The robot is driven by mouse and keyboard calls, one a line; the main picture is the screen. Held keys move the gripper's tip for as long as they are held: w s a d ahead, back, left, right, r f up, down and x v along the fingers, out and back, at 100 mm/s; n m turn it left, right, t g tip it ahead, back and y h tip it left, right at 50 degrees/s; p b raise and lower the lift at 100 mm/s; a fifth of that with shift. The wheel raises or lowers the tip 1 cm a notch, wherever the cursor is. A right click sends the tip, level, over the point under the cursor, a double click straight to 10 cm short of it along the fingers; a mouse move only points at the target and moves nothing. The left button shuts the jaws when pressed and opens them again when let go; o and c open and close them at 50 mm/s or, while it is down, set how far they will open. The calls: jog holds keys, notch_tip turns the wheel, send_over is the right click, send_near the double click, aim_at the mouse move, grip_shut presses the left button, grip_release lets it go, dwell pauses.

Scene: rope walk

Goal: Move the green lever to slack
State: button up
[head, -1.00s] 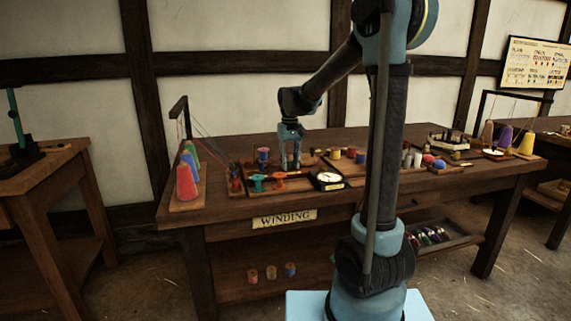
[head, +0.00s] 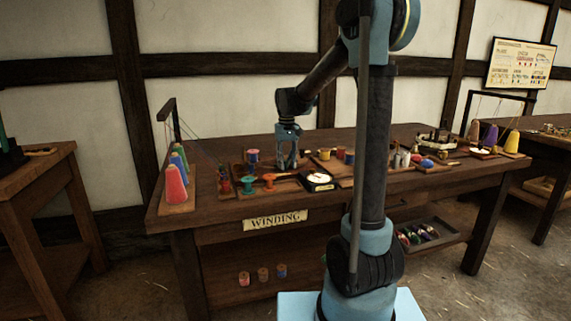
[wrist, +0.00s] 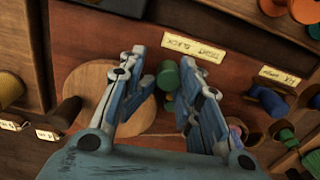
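The green lever (wrist: 167,76) shows in the wrist view as a rounded green knob on a reddish-brown board, beside a pale label that seems to read TIGHT SLACK (wrist: 193,47). I cannot tell which end of the label the lever is at. In the head view my gripper (head: 287,164) points down over the boards on the winding bench (head: 218,208); the lever cannot be made out there.
A round wooden disc (wrist: 84,88) lies behind the left finger. A blue spool (wrist: 270,101) stands to the right. On the bench, a green spool (head: 247,185), an orange spool (head: 268,180) and a dial (head: 317,180) sit close in front of the gripper. Thread cones (head: 176,184) stand at left.

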jog(key=shift+s+a, duration=0.2)
jog(key=shift+r, duration=3.5)
jog(key=shift+s+d, duration=0.3)
jog(key=shift+s, duration=0.05)
jog(key=shift+m+t, duration=0.3)
jog(key=shift+m, duration=0.3)
jog(key=s+d, duration=0.2)
jog(key=s, duration=0.1)
jog(key=s+d, duration=0.2)
jog(key=s, duration=0.1)
jog(key=s+d, duration=0.2)
jog(key=s, duration=0.1)
jog(key=shift+s+d+f, duration=0.15)
jog(key=shift+d+f, duration=0.05)
jog(key=shift+f, duration=0.2)
jog(key=s+d+f+m, duration=0.1)
jog(key=s+d+f, duration=0.3)
jog(key=s+f, duration=0.4)
jog(key=s+d+f+m+t, duration=0.1)
jog(key=s+d+f, duration=0.4)
jog(key=s, duration=1)
notch_tip(320, 180, down, 3)
jog(key=shift+s+d+f+m+t, duration=0.1)
jog(key=shift+s+d+m+t, duration=0.1)
jog(key=shift+m+t, duration=0.1)
